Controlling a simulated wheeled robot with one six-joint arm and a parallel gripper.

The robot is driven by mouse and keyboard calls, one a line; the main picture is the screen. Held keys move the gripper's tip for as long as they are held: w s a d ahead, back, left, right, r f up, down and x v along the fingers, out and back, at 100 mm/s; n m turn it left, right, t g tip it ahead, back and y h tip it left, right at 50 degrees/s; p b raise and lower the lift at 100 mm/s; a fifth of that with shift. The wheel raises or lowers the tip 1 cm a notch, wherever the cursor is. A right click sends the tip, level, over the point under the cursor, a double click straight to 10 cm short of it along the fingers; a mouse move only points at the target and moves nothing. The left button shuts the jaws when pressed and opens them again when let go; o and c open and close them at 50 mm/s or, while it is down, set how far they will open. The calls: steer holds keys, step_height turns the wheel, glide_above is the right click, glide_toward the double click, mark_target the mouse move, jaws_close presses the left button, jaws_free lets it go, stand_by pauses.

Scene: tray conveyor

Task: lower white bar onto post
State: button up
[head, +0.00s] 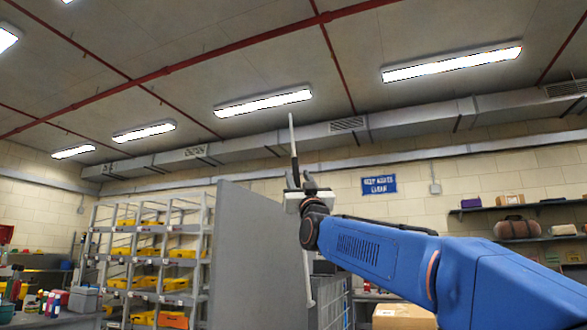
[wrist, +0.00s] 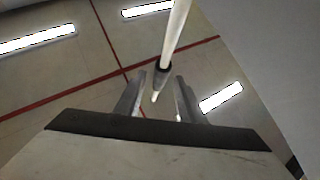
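The white bar (head: 292,134) stands nearly upright in the head view, with a dark sleeve partway along it. A thin pale length (head: 308,262) shows in line below my gripper and looks like the same bar. My gripper (head: 299,179) is at the lower end of the sleeve. In the wrist view the bar (wrist: 176,30) runs down to the sleeve between the two fingertips (wrist: 159,80). The fingers are apart, with gaps seen on both sides of the sleeve. I cannot tell whether the sleeve is between the fingers or just beyond them. I cannot make out the post.
A grey panel (head: 245,255) stands just left of the bar. A rack with yellow bins (head: 145,281) is further left. A wall shelf (head: 520,237) with bags and boxes is at right. A cardboard box (head: 404,316) sits below my arm. The space above is clear to the ceiling.

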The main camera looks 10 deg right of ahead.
mark_target(294, 167)
steer(key=shift+x, duration=3.55)
jaws_close()
